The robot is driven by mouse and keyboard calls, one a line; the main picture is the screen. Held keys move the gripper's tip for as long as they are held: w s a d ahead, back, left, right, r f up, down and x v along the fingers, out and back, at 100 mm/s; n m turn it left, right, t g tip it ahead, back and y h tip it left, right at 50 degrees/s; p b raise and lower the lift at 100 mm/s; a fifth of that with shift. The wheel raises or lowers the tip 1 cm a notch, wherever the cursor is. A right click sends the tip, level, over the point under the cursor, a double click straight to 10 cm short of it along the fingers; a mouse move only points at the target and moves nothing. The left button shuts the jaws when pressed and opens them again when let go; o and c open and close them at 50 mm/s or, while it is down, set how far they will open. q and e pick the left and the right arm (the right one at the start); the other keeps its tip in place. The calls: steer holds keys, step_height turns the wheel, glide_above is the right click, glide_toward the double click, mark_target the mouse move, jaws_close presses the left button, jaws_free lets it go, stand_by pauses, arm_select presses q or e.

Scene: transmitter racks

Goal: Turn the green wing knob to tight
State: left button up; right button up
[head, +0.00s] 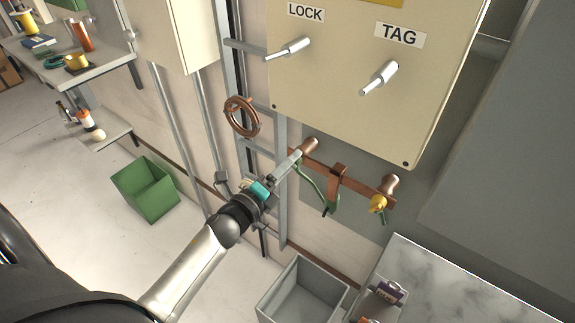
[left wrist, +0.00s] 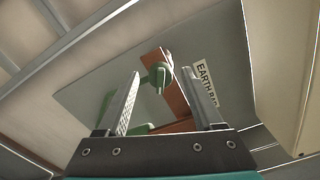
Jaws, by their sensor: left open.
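The green wing knob (left wrist: 157,76) shows in the left wrist view against a copper bar (left wrist: 178,92), framed between my two fingertips. In the head view, a green part (head: 333,206) sits at the lower end of a copper clamp (head: 338,172) on the bar, with a green cable beside it. My left gripper (head: 291,160) is open and empty in front of the bar's left end, left of the clamp. I cannot tell how far the fingertips are from the knob. My right gripper is not in view.
A cream cabinet (head: 350,100) with LOCK and TAG handles hangs above the bar. A brown valve wheel (head: 242,116) is left. A grey bin (head: 303,288) and marble counter (head: 455,285) lie below.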

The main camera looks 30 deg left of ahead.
arm_select(q)
steer(key=shift+s, duration=0.15)
steer(key=s+a, duration=0.2)
steer(key=s, duration=1.2)
steer(key=shift+s+b, duration=0.35)
steer(key=shift+s, duration=0.05)
steer(key=s+d+f+n+g+y+b, duration=0.1)
steer(key=s+f+n+g, duration=0.2)
steer(key=f, duration=0.7)
steer(key=s+d+f+n+g+y, duration=0.1)
steer(key=s+f+n+g, duration=0.1)
steer(key=f+n, duration=0.55)
steer(key=s+d+f+n+g+y+b, duration=0.1)
steer(key=s+f+n+g, duration=0.15)
steer(key=f, duration=0.95)
steer(key=s+d+f+n+g, duration=0.2)
steer(key=s+f+n+g, duration=0.2)
steer(key=s+f, duration=0.4)
steer(key=s+d+f+n+g+b, duration=0.1)
steer(key=s+d+f+n+g, duration=0.1)
steer(key=s+f+n+g, duration=0.2)
steer(key=s+f+g, duration=0.1)
steer(key=s+f, duration=0.2)
steer(key=s, duration=0.5)
steer(key=shift+d+f+n, duration=0.2)
steer(key=shift+f+n, duration=0.1)
steer(key=shift+f, duration=0.05)
